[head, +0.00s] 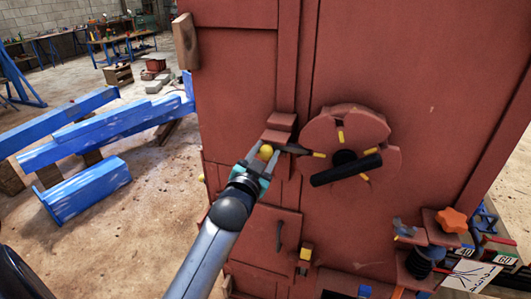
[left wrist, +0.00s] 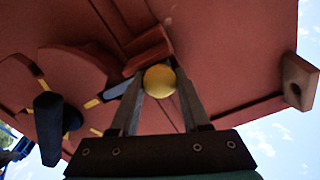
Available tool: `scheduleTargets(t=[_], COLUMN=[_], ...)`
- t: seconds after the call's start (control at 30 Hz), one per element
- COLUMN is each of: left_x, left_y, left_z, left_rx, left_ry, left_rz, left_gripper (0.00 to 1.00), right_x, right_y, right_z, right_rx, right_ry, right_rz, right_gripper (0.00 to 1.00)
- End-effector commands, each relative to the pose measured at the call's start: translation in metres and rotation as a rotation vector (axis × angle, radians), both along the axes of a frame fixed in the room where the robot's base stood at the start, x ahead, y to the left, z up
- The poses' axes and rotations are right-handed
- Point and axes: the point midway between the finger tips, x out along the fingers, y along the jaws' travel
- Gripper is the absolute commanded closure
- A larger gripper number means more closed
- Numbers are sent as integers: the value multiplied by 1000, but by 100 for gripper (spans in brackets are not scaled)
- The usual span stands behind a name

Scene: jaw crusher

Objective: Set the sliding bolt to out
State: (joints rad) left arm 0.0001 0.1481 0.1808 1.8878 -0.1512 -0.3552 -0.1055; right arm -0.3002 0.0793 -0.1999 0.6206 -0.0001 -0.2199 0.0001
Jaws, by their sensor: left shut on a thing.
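The sliding bolt is a dark bar (head: 293,149) with a yellow ball knob (head: 266,151), set at a red bracket (head: 279,129) on the red crusher wall. The bar points right toward the rim of a round red disc (head: 370,130) with yellow marks; I cannot tell whether its tip sits in the disc. My left gripper (head: 262,153) is shut on the knob. In the left wrist view the knob (left wrist: 160,80) sits between the two fingers (left wrist: 160,100), and the bar (left wrist: 118,89) runs left toward the disc. My right gripper is not in view.
A black handle (head: 345,169) crosses the disc close to the bolt. A small door with a dark handle (head: 279,235) is below. An orange knob (head: 451,219) and other controls are at lower right. Blue beams (head: 100,140) lie on the floor at left.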

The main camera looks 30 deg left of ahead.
Motion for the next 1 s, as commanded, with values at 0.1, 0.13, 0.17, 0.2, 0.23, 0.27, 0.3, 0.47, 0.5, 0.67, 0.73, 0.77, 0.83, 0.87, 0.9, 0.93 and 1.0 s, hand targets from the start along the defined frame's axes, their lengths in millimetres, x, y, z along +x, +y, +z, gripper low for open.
scheduleTargets(t=[0.1,0.13,0.17,0.2,0.23,0.27,0.3,0.47,0.5,0.67,0.73,0.77,0.83,0.87,0.9,0.93,1.0], left_x=[0,0,0,0,0,0,0,0,0,0,0,0,0,0,0,0,0], left_y=[0,0,0,0,0,0,0,0,0,0,0,-1,-1,-1,0,0,0], left_z=[0,0,0,0,0,0,0,0,0,-1,-1,-1,-1,-1,-1,-1,-1], left_rx=[0,0,0,0,0,0,0,-1,-1,-1,-1,-1,-1,-1,-1,-1,-1], left_ry=[0,0,0,0,1,1,1,1,1,1,1,1,1,1,1,1,1], left_rz=[-1,-1,-1,-1,-1,-1,-1,-1,-1,-1,-1,-1,-1,-1,-1,-1,-1], left_gripper=[91,95,98,100,100,100,100,100,100,100,100,100,100,100,100,100,100], right_x=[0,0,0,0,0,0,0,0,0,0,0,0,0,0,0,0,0], right_y=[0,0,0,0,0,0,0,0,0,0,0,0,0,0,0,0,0], right_z=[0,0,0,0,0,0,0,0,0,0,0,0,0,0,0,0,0], right_rx=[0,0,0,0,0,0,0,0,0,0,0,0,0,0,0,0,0], right_ry=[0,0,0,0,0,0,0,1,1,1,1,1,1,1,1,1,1], right_rz=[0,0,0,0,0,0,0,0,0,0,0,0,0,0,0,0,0], right_gripper=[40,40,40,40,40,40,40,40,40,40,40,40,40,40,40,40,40])
